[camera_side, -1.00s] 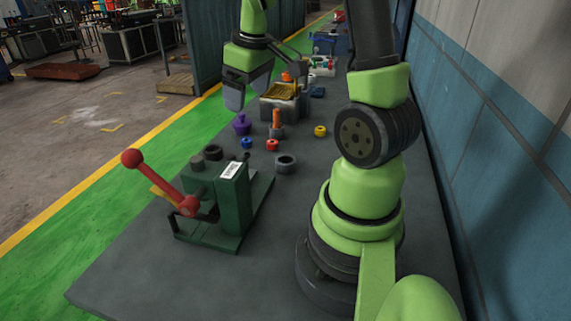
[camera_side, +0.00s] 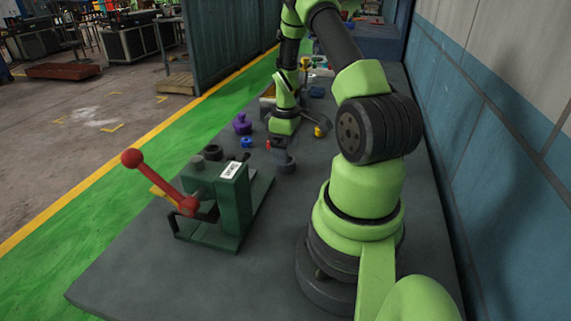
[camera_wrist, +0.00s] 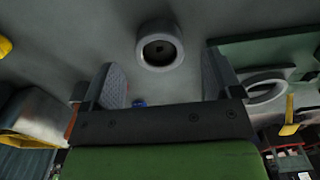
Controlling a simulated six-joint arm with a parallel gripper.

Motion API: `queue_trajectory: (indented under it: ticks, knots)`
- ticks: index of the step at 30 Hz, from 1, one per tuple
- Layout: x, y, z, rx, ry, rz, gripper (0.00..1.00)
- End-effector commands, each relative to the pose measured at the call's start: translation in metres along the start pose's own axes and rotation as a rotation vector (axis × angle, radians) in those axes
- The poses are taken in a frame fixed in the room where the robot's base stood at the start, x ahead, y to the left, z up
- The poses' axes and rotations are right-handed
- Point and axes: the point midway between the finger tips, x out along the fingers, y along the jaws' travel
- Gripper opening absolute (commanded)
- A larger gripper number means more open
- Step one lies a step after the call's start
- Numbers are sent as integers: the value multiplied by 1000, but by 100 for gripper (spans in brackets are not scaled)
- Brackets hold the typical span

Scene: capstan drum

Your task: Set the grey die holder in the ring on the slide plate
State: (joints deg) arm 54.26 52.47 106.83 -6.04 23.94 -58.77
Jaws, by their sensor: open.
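The grey die holder (camera_side: 287,168) is a short, thick round piece with a hole, standing on the bench right of the green press. In the wrist view the die holder (camera_wrist: 160,60) lies just beyond my fingertips. My gripper (camera_side: 281,156) points down over it, partly hiding it in the side view. In the wrist view the two fingers of my gripper (camera_wrist: 163,82) are apart with nothing held between them. The dark ring (camera_side: 213,152) is at the back of the green press; it also shows in the wrist view (camera_wrist: 264,88), on green metal that looks like the slide plate.
The green press (camera_side: 232,205) with its red lever (camera_side: 160,183) stands left of my gripper. A purple piece (camera_side: 242,124), a blue ring (camera_side: 246,142) and a yellow piece (camera_side: 319,132) stand nearby. The front of the bench is clear.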

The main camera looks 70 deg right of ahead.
Motion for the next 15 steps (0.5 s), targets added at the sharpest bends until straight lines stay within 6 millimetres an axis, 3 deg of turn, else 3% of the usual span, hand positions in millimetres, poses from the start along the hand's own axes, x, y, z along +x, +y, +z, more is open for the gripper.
queue_trajectory:
  ticks: [6, 15]
  knots:
    - [31, 0, -1, -1, -1, -2, 84]
    - [36, 1, -1, 0, 0, 0, 84]
